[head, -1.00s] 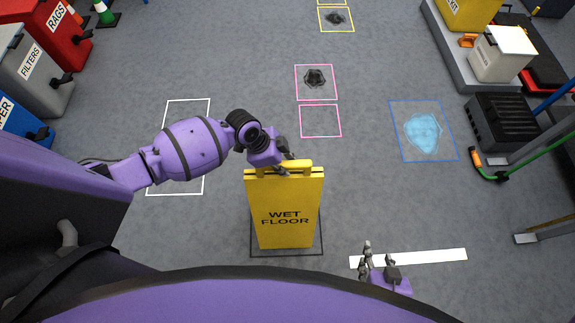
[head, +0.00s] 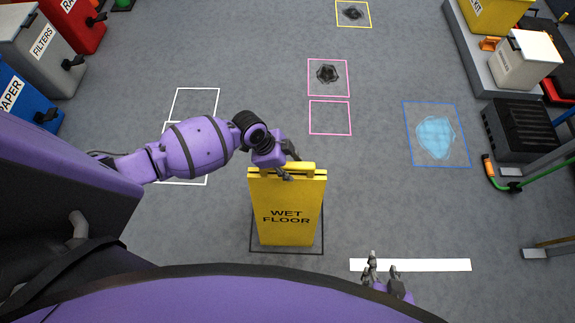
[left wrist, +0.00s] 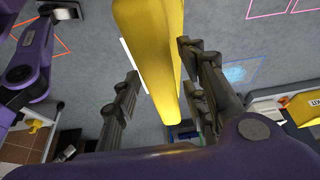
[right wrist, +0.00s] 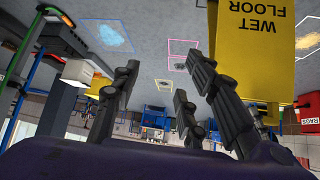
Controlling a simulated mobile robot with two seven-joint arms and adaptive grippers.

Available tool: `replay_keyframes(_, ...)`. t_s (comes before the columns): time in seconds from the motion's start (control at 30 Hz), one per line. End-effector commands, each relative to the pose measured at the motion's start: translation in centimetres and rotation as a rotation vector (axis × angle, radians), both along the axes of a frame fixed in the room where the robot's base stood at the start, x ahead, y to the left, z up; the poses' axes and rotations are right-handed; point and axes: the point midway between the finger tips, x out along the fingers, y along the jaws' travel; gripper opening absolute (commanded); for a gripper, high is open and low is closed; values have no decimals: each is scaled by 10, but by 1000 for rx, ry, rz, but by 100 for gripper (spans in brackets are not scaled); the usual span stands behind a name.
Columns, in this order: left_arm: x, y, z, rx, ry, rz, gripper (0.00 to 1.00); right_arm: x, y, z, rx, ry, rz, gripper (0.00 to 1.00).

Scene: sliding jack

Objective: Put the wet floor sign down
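The yellow wet floor sign (head: 287,232) stands upright in the middle of the head view, its lettering facing me. A thin black outline surrounds its lower end; I cannot tell whether the base touches the floor. My left gripper (head: 289,162) is at the sign's top handle. In the left wrist view the yellow sign (left wrist: 150,45) lies between the fingers (left wrist: 158,62), which look closed on it. My right gripper (head: 384,264) is empty and open, low and right of the sign. The right wrist view shows its spread fingers (right wrist: 165,75) beside the sign (right wrist: 262,55).
A blue-outlined puddle (head: 436,137) lies at the right. Pink squares (head: 330,118), one with a dark stain, lie ahead. A white outline (head: 195,90) is left and a white strip (head: 411,265) right. Bins (head: 42,42) line the left; a black crate (head: 518,125) stands right.

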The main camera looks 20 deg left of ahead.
Motion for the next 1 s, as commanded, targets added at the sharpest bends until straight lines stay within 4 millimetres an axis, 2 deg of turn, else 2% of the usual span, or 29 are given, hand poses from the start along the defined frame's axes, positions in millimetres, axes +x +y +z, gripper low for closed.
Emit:
replay_keyframes(0.13, 0, 0, 1, 0, 0, 0, 40, 0, 0, 1, -1, -1, 2, 40)
replay_keyframes(0.27, 0, 3, 11, 1, -3, -1, 40, 2, 0, 4, 0, -5, 1, 40)
replay_keyframes(0.7, -10, 35, 92, 3, -2, -2, 40, 3, 5, 7, 9, -3, 2, 40)
replay_keyframes(0.83, -12, 41, 107, 0, -1, -1, 40, 2, 5, 7, 11, -1, -1, 40)
replay_keyframes(1.0, -14, 44, 114, 0, 2, -1, 40, 2, 6, 7, 12, -1, -3, 40)
